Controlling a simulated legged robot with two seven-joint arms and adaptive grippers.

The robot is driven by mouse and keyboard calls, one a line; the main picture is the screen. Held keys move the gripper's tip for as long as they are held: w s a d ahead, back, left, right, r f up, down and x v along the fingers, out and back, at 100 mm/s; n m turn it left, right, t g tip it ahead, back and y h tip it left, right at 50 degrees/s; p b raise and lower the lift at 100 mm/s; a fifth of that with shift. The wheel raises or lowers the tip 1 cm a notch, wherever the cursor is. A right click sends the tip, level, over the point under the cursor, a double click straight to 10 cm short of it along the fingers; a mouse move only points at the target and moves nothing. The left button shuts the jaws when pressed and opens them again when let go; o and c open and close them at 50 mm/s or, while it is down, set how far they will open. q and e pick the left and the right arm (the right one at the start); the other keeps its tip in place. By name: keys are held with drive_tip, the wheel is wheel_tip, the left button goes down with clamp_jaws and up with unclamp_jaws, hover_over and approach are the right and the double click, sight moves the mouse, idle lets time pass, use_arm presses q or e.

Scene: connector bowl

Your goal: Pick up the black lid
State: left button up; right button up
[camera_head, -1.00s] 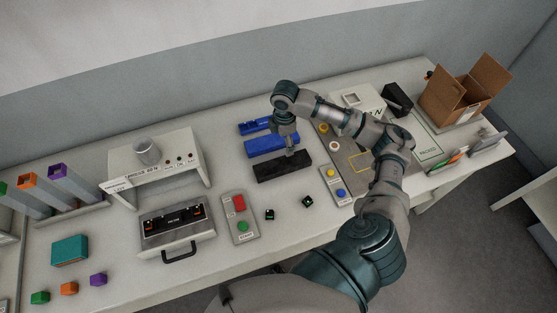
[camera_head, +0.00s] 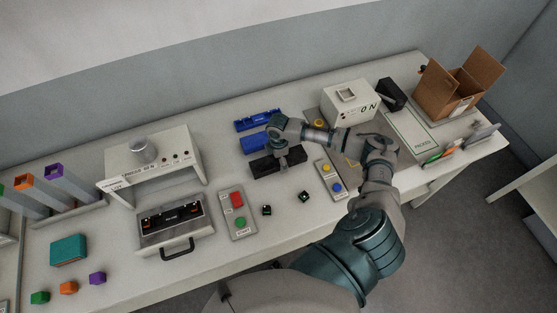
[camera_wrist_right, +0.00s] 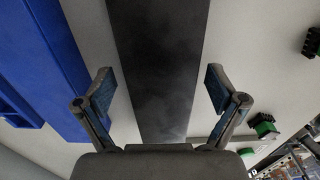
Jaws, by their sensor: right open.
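The black lid (camera_head: 264,167) is a long dark bar lying on the table, in front of the blue parts. In the right wrist view the lid (camera_wrist_right: 160,60) runs down the middle as a flat dark strip. My right gripper (camera_head: 283,163) is over the lid, pointing down, and covers part of it. In the wrist view the right gripper (camera_wrist_right: 160,82) is open, with one finger on each side of the lid and a gap on both sides. I cannot tell how far the fingertips are above the table. My left gripper is not in view.
A blue part (camera_head: 254,143) lies close behind the lid, beside the gripper's finger. Two small black-green connectors (camera_head: 304,196) and a red-green button panel (camera_head: 237,213) are in front. A button strip (camera_head: 328,180) stands to the right. A cardboard box (camera_head: 445,98) is far right.

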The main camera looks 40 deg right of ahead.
drive_tip(key=c, duration=1.2)
drive_tip(key=shift+r, duration=0.1)
drive_tip(key=shift+c, duration=0.2)
